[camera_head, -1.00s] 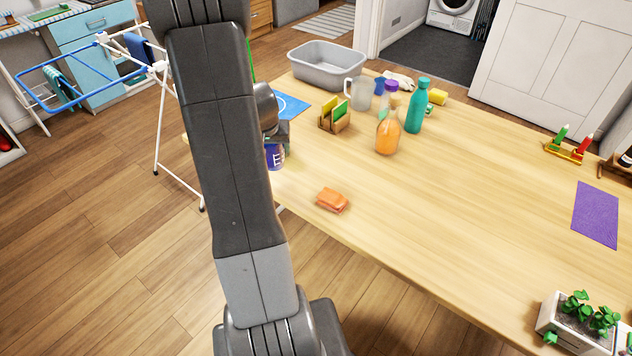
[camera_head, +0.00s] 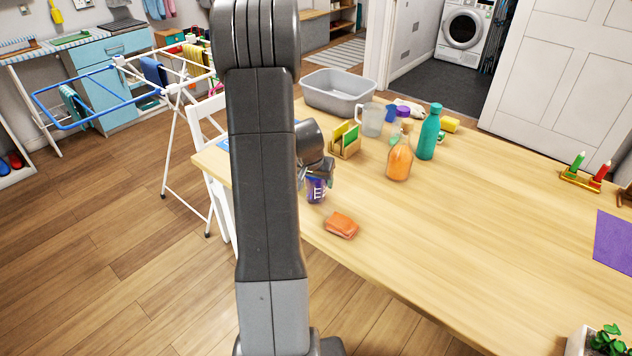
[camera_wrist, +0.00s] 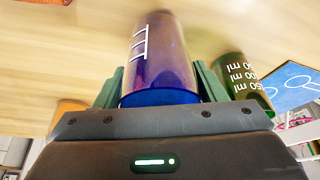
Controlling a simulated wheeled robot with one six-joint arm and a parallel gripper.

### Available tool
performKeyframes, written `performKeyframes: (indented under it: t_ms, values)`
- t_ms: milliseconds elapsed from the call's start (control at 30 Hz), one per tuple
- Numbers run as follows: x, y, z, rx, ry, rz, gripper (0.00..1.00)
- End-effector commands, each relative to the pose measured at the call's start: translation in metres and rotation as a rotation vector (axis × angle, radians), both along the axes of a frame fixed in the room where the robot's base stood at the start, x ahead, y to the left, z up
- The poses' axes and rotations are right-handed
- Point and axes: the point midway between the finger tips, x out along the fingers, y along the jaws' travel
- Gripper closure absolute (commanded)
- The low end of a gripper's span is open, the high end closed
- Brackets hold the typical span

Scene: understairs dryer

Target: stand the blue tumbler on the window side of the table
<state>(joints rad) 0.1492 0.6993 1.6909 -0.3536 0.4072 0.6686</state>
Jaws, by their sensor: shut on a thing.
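My gripper (camera_head: 318,172) is shut on the blue tumbler (camera_head: 316,191), near the table's left front edge. In the wrist view the blue tumbler (camera_wrist: 160,60) looks purple-blue and see-through with white marks, between the two green fingers. I cannot tell whether its base touches the table. The wooden table (camera_head: 470,240) runs from the middle to the right of the head view. No window is in view, so I cannot tell which side of the table is the window side.
An orange folded cloth (camera_head: 341,225) lies close to the tumbler. A card holder (camera_head: 346,141), an orange bottle (camera_head: 399,163), a teal bottle (camera_head: 429,132), a jug (camera_head: 371,120) and a grey basin (camera_head: 340,92) stand farther back. A green marked tumbler (camera_wrist: 243,84) shows beside my gripper. The table's middle is clear.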

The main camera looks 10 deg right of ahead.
Motion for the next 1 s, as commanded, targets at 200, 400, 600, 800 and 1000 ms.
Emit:
performKeyframes:
  t_ms: [200, 400, 600, 800, 1000]
  values:
    - [0.001, 0.000, -0.005, 0.000, -0.004, 0.001, 0.65]
    - [0.001, 0.000, -0.009, 0.000, -0.004, 0.001, 0.65]
    - [0.000, 0.000, -0.007, 0.000, -0.002, 0.000, 0.14]
    - [0.000, 0.000, -0.007, 0.000, -0.002, 0.000, 0.14]
    - [-0.002, 0.002, 0.006, -0.001, -0.005, 0.001, 0.14]
